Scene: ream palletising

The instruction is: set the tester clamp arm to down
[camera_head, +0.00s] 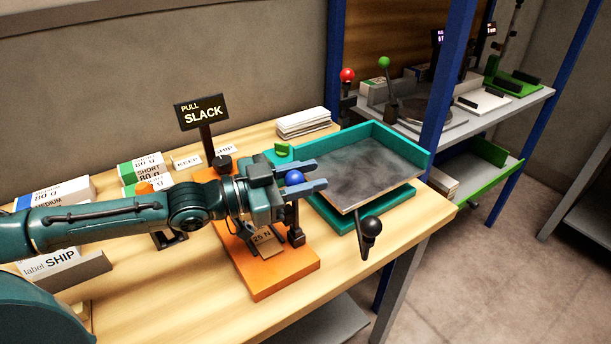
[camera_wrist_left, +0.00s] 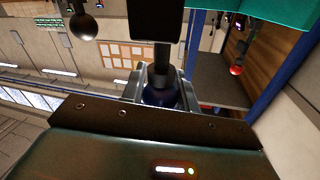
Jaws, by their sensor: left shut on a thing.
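The tester has an orange base (camera_head: 268,275) on the wooden table, with a sign (camera_head: 202,112) reading "PULL SLACK" on a post at its back. A dark clamp arm (camera_head: 294,217) rises from a black block at the base's right side and looks roughly upright. Its blue ball knob (camera_head: 294,178) is between the fingers of my left gripper (camera_head: 317,175), which is shut on it. The knob also shows, dark blue, between the fingers in the left wrist view (camera_wrist_left: 160,96). My right gripper is not in view.
A teal tray (camera_head: 425,161) with a grey plate stands close to the right, with a black-knobbed lever (camera_head: 370,228) at its front. Paper reams (camera_head: 145,163) and a white stack (camera_head: 303,122) stand at the back. A blue-posted rack (camera_head: 447,75) is beyond. The table's front is clear.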

